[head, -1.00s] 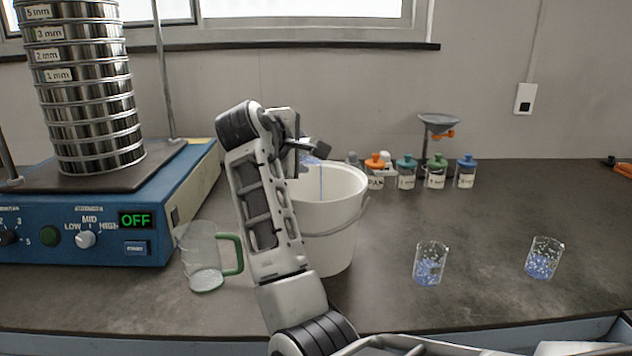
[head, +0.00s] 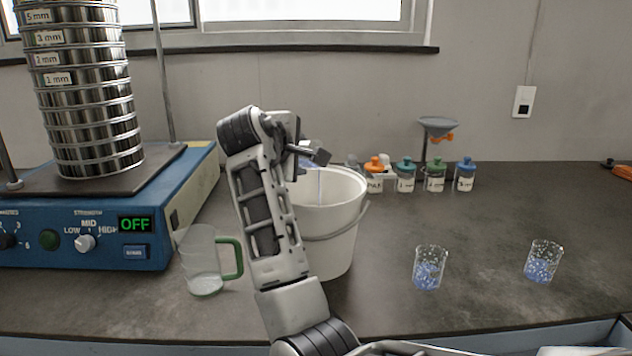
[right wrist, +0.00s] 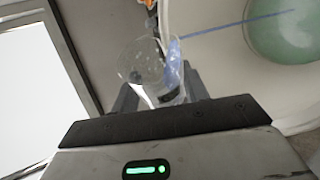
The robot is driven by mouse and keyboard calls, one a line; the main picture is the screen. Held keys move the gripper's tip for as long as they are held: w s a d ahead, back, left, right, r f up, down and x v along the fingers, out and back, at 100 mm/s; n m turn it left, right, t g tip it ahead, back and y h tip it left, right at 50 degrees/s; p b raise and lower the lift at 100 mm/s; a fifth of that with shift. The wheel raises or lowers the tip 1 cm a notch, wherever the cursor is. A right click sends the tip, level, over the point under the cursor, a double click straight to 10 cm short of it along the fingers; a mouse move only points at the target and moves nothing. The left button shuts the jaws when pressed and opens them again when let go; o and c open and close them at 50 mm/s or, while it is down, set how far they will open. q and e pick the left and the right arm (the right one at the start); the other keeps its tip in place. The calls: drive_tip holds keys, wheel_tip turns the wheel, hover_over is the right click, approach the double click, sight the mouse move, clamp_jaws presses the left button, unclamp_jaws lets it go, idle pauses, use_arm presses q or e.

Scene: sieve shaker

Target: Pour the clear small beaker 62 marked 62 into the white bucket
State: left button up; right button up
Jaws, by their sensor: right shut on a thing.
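The white bucket (head: 330,235) stands at the middle of the bench, partly hidden behind my right arm. It also shows in the right wrist view (right wrist: 215,70), with a round pale green patch inside it. My right gripper (head: 312,152) is over the bucket's left rim. In the right wrist view my right gripper (right wrist: 160,100) is shut on a clear small beaker (right wrist: 140,68), tilted toward the bucket. A thin blue stream runs from it into the bucket. The number on this beaker cannot be read. My left gripper is not in view.
Two clear beakers with blue contents, one (head: 429,268) and another (head: 542,262), stand at right. A green-handled jug (head: 203,262) is left of the bucket. The sieve shaker (head: 90,215) fills the left. Several lidded jars (head: 405,175) stand behind.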

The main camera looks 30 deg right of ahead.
drive_tip(key=shift+w+r+m+t, duration=0.1)
drive_tip(key=shift+r+m+t, duration=0.15)
drive_tip(key=shift+m+t, duration=0.05)
idle(1.0)
drive_tip(key=shift+r+m+t, duration=0.3)
drive_tip(key=shift+m+t, duration=0.1)
drive_tip(key=shift+m, duration=0.1)
idle(1.6)
